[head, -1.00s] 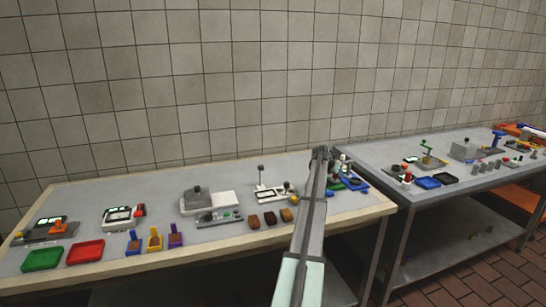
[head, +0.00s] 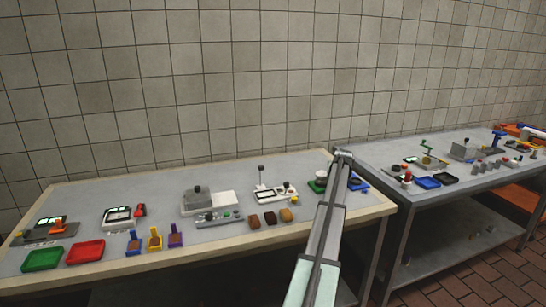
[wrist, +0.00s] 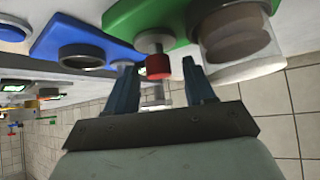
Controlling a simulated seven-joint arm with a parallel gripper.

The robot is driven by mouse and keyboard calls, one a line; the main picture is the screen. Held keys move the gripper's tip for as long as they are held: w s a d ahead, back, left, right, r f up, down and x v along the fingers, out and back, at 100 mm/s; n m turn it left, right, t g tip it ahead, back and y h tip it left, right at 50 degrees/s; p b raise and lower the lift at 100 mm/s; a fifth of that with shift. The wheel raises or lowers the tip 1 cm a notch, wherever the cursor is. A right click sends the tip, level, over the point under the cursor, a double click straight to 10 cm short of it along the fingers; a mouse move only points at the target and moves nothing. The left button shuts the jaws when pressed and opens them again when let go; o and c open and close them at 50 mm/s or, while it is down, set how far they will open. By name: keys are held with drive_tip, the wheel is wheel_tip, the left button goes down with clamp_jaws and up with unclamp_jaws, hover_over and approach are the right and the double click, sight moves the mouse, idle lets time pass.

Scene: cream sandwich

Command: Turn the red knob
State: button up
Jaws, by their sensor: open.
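In the wrist view, the red knob (wrist: 158,66) sits on a short metal stem at the edge of a green base (wrist: 140,18). My gripper (wrist: 160,76) is open, with one dark finger on each side of the knob in the picture. No contact between finger and knob is visible, and I cannot tell how deep the knob lies between them. In the head view, the green base (head: 317,187) shows at the right end of the near table, just left of my arm. The knob and my fingers are not discernible there.
A clear cylinder (wrist: 240,38) stands on the green base close to my right-hand finger. A blue base (wrist: 72,35) with a round metal ring lies to the left. In the head view, several brown blocks (head: 270,218) and a second table (head: 440,200) are nearby.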

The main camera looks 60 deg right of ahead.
drive_tip(key=n+t, duration=0.1)
drive_tip(key=n+y, duration=0.1)
drive_tip(key=n+t, duration=0.1)
drive_tip(key=shift+s+d+n+t, duration=0.25)
drive_tip(key=shift+n+t, duration=0.05)
drive_tip(key=shift+n, duration=0.1)
drive_tip(key=n+t+y, duration=0.1)
drive_tip(key=n, duration=0.1)
drive_tip(key=n+t+y, duration=0.1)
drive_tip(key=n, duration=0.1)
drive_tip(key=n+y, duration=0.2)
drive_tip(key=shift+s+d+r+t, duration=0.1)
drive_tip(key=shift+d+t, duration=0.25)
drive_tip(key=shift+t, duration=0.05)
drive_tip(key=v, duration=1.4)
drive_tip(key=w+a+m+h, duration=0.1)
drive_tip(key=w+a, duration=0.3)
drive_tip(key=w, duration=0.7)
drive_tip(key=w+a+m+g+h, duration=0.1)
drive_tip(key=w+a, duration=0.4)
drive_tip(key=w, duration=0.7)
drive_tip(key=w+a+r+m+g+h, duration=0.1)
drive_tip(key=w+a+m+h, duration=0.2)
drive_tip(key=w, duration=0.8)
drive_tip(key=shift+w+a+m, duration=0.15)
drive_tip(key=shift+a+m, duration=0.55)
drive_tip(key=shift+a, duration=0.5)
